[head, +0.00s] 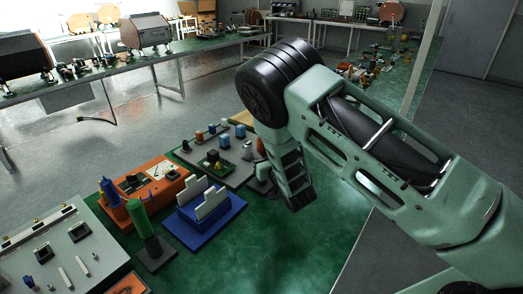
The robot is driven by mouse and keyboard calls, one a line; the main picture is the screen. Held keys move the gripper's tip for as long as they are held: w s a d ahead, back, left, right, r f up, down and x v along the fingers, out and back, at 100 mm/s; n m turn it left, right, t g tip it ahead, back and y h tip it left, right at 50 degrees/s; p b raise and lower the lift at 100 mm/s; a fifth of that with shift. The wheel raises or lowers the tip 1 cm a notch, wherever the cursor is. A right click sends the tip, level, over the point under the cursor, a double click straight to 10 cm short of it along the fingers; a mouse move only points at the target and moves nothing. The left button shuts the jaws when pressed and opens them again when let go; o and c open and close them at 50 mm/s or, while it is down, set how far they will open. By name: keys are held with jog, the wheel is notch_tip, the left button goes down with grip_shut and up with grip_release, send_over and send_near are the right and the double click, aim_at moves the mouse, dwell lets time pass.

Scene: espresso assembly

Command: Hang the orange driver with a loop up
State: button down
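I cannot make out an orange driver with a loop for certain. A small orange piece (261,146) shows just left of my arm's wrist, partly covered by it; its shape is too small to tell. My gripper (264,184) is mostly hidden behind my wrist link, low over the right edge of the grey board. Its fingers are too small and covered to show whether they are open or hold anything. I cannot tell which thing is the hanging place.
A grey board (236,176) carries several small parts. Left of it are an orange box (160,183), a blue block with grey upright plates (205,222), a green upright handle (142,222), a blue handle (110,194) and a grey panel (85,262). Green tabletop (270,250) is clear at front right.

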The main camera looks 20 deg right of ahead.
jog(key=shift+r+p, duration=1.45)
jog(key=shift+r, duration=1.1)
